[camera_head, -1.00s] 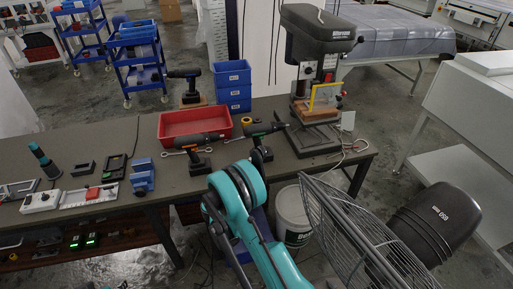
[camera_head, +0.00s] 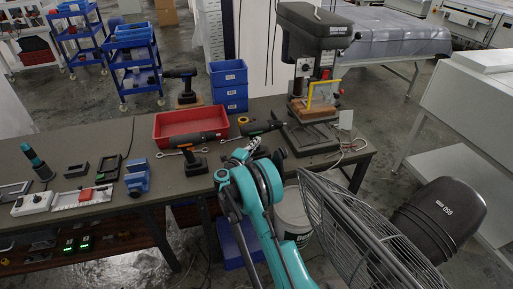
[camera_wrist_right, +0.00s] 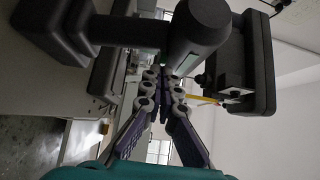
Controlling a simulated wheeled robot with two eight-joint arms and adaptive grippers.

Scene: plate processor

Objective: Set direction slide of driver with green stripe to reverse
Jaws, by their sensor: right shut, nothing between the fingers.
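In the head view the right gripper (camera_head: 247,150) is beside the driver's near side. The direction slide is too hidden to make out. My left gripper is not in view.
Another driver with an orange stripe (camera_head: 190,148) stands to the left, before a red tray (camera_head: 168,134). A third driver (camera_head: 184,88) stands farther back. Blue bins (camera_head: 229,88) and a drill press (camera_head: 313,60) stand behind. A mesh guard (camera_head: 365,235) is at the right.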

